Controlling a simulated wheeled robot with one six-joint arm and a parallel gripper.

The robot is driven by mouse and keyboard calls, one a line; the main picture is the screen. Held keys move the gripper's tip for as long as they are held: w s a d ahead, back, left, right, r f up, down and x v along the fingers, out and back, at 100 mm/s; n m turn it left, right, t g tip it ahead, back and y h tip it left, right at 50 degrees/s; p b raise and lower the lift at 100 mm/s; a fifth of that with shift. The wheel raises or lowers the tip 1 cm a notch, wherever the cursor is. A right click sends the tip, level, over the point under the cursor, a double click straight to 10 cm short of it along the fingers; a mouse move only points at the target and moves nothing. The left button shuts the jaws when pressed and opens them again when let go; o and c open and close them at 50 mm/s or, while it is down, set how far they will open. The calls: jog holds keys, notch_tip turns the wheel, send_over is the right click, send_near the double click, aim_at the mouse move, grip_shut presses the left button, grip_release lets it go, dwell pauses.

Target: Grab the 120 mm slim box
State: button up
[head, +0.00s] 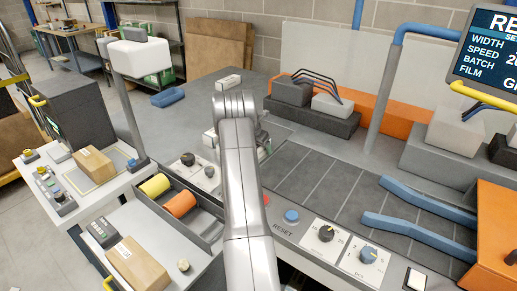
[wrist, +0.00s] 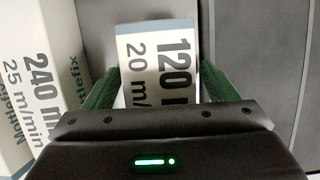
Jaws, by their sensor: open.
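The 120 mm slim box (wrist: 158,42) shows in the wrist view as a white box with a grey-blue edge band and the print "120" and "20 m/". My gripper (wrist: 159,84) is open, with one green finger at the box's left side and one at its right. I cannot tell whether either finger touches it. The lower part of the box is hidden behind the gripper body.
A larger white box marked "240" and "25 m/min" (wrist: 40,75) stands close left of my gripper. Dark grey surface (wrist: 250,50) lies clear at the right. In the head view, a control panel with a blue reset button (head: 291,216) and blue guide rails (head: 415,232) lie to the right.

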jog(key=shift+f, duration=0.1)
jog(key=shift+c, duration=0.4)
jog(key=c, duration=1.1)
jog(key=shift+c, duration=0.3)
